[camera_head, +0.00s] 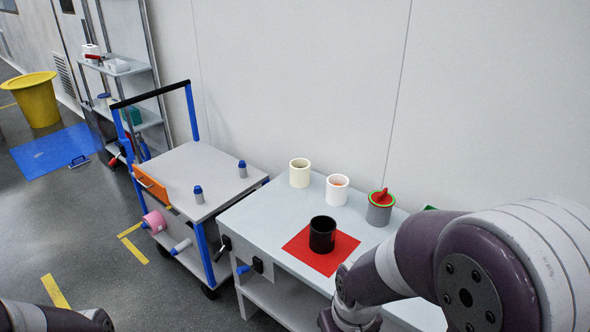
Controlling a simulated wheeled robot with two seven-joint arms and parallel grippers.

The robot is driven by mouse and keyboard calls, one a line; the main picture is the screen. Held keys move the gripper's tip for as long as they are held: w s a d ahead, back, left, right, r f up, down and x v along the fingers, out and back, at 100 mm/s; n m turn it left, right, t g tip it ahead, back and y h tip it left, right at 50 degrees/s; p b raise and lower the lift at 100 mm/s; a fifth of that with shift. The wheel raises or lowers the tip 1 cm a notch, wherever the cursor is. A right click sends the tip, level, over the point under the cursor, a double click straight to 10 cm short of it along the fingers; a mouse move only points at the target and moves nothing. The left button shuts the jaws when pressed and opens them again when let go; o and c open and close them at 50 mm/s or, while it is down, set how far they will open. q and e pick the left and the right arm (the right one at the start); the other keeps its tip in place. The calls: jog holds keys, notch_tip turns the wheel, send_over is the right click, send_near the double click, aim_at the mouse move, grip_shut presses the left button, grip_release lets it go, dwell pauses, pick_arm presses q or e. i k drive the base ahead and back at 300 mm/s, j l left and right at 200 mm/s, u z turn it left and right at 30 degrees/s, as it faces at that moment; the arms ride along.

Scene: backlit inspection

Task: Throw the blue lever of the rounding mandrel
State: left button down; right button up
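A short blue lever (243,269) sticks out to the left from a black mount (258,265) on the front of the grey-white worktable (262,217). A white cylinder with a blue end (180,246) juts from the lower side of the cart. I cannot tell which of these parts belongs to the rounding mandrel. My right arm crosses the lower right and hides part of the table; its gripper is outside the picture. Only a piece of my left arm shows at the bottom left, with its gripper out of view. Nothing is seen touching the blue lever.
A black cup (322,236) stands on a red mat (300,243). Behind are a cream cup (299,173), a white cup (337,190) and a red-and-green-topped pot (380,207). A blue-framed cart (183,172) stands left of the table.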

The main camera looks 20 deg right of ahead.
aim_at(243, 269)
jog(key=i+j, duration=0.3)
jog(key=i, duration=0.2)
jog(key=i+j, duration=0.3)
jog(key=i, duration=0.2)
jog(key=l+z, duration=0.05)
